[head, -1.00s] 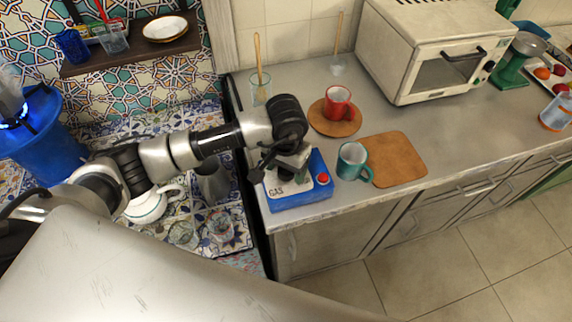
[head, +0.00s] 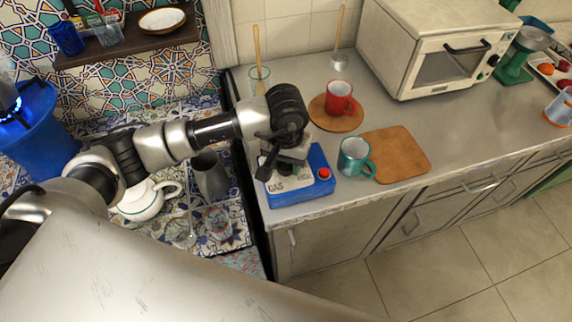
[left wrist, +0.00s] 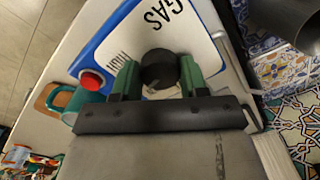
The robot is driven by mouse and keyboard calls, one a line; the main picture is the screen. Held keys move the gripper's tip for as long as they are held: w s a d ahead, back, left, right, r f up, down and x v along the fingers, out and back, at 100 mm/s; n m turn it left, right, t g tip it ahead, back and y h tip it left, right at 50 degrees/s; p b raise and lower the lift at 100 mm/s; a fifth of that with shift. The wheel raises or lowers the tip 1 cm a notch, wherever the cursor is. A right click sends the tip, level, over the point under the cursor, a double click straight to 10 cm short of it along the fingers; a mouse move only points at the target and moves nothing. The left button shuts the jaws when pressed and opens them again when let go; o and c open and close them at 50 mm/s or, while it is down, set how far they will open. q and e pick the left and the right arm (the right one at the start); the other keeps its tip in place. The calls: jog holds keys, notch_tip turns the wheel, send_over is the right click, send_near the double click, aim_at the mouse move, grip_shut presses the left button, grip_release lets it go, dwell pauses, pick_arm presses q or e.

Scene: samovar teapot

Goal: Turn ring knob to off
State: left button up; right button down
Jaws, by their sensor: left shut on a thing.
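The blue and white box marked GAS (head: 318,187) stands at the front left of the grey counter. It also shows in the left wrist view (left wrist: 115,38), with a round black knob (left wrist: 159,69) on its white top face. My left gripper (head: 284,168) reaches down over the box. In the left wrist view, the green-padded fingers of my left gripper (left wrist: 158,80) are on either side of the knob and shut on it. In the head view the gripper mostly hides the knob, and I cannot read its setting. My right gripper is not in view.
A red button (head: 324,173) is on the box's right side. A teal mug (head: 352,156), red mug (head: 339,98) and white oven (head: 440,60) stand to the right. A blue flame (head: 14,112) burns above the blue barrel (head: 42,140). A white teapot (head: 143,202) stands at left.

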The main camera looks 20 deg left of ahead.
aim_at(286, 164)
pick_arm(q)
jog(key=n+b, duration=1.1)
jog(key=shift+f, duration=0.2)
jog(key=n+b, duration=0.2)
jog(key=n, duration=0.1)
jog(key=shift+r, duration=0.1)
jog(key=shift+r+n+b, duration=0.1)
jog(key=shift+n+b, duration=0.65)
jog(key=shift+n, duration=0.05)
jog(key=o, duration=0.9)
notch_tip(286, 164, up, 11)
jog(key=shift+f, duration=0.1)
